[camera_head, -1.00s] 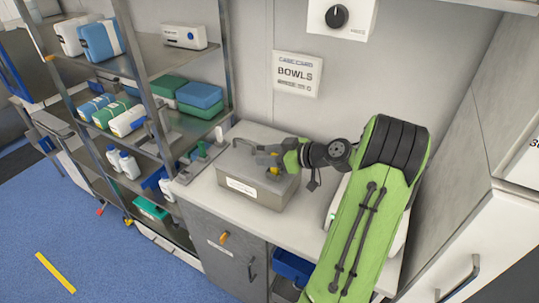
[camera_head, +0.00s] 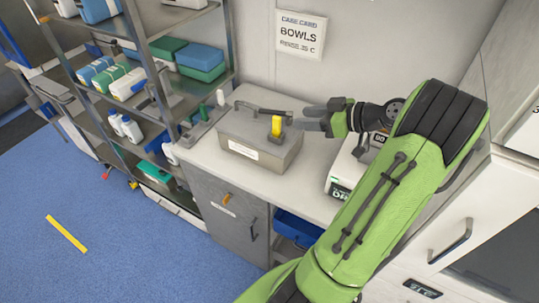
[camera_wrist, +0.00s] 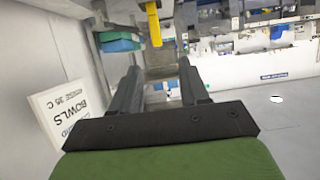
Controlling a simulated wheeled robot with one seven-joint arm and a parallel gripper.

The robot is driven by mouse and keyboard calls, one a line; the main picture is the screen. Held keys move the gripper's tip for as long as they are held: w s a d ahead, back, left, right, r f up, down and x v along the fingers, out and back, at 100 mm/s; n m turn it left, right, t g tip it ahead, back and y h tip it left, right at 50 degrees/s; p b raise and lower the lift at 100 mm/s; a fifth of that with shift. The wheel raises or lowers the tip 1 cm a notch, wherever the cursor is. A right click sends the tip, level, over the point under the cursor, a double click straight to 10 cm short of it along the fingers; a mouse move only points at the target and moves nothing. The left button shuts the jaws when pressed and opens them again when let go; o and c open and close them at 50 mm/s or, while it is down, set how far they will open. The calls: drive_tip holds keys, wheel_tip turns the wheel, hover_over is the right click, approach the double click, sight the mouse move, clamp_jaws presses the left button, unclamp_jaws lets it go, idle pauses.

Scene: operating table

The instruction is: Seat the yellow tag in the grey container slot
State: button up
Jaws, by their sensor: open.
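The yellow tag (camera_head: 277,126) stands upright at the right part of the grey container (camera_head: 238,128), which sits on the counter and has a dark handle on top. I cannot tell how deep the tag sits in the slot. My gripper (camera_head: 304,117) is open and empty, just right of the tag and apart from it. In the wrist view the tag (camera_wrist: 153,24) shows ahead, beyond my open fingers (camera_wrist: 155,80).
A white device (camera_head: 347,170) stands on the counter (camera_head: 312,190) below my arm. Shelves with boxes and bottles (camera_head: 130,85) stand to the left. A BOWLS sign (camera_head: 301,36) hangs on the wall behind.

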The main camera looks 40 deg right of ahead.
drive_tip(key=w+a+r+g+h, duration=0.1)
drive_tip(key=w+a+g, duration=0.15)
drive_tip(key=a, duration=0.75)
drive_tip(key=w+a+r+g, duration=0.15)
drive_tip(key=a+g, duration=0.25)
drive_tip(key=a, duration=0.5)
drive_tip(key=s+a+m+h, duration=0.1)
drive_tip(key=s+a+m, duration=0.1)
drive_tip(key=s+a, duration=0.3)
drive_tip(key=s+a+m+h, duration=0.1)
drive_tip(key=s+a, duration=0.3)
drive_tip(key=s, duration=0.6)
drive_tip(key=shift+s+a+m+h, duration=0.2)
drive_tip(key=shift+a+m+h, duration=0.2)
drive_tip(key=shift+h, duration=0.3)
drive_tip(key=shift+g, duration=0.25)
